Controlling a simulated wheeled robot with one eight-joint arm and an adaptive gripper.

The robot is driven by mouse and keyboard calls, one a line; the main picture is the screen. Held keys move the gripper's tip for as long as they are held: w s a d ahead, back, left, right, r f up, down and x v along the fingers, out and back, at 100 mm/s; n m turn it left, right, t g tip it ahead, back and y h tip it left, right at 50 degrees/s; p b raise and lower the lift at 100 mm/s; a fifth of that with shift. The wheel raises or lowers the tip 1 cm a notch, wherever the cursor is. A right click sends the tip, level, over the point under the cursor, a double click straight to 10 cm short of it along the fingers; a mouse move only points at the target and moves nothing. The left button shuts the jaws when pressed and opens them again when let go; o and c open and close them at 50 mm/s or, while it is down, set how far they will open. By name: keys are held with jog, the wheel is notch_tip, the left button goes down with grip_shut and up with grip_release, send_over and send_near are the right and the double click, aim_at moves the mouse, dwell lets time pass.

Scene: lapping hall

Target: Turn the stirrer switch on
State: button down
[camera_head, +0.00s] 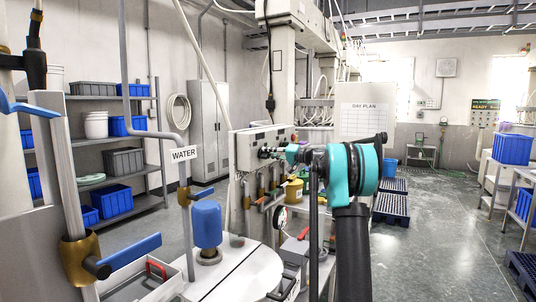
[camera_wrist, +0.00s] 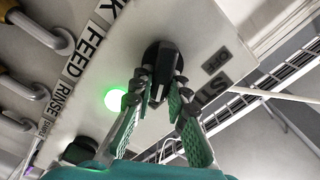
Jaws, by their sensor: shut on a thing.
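The switch is a black rotary knob (camera_wrist: 160,55) on a pale control panel (camera_wrist: 120,62) in the wrist view. A partly covered label starting "ST" (camera_wrist: 213,92) lies beside it. My gripper (camera_wrist: 159,82) has its two green-padded fingers closed on the knob's grip, one on each side. A pale line marks the knob. A round green lamp (camera_wrist: 116,99) next to it is lit. In the head view my gripper (camera_head: 268,153) reaches the panel's front (camera_head: 248,150), and the arm hides much of that area.
Brass-coloured valves with blue handles (camera_head: 128,257) stand at the left, by a "WATER" sign (camera_head: 184,154). A blue-capped fitting (camera_head: 207,224) rises from the white tank lid (camera_head: 243,275). Shelves with blue bins (camera_head: 111,200) stand behind.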

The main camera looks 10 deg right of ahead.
jog(key=c, duration=1.5)
grip_release()
jog(key=v, duration=1.2)
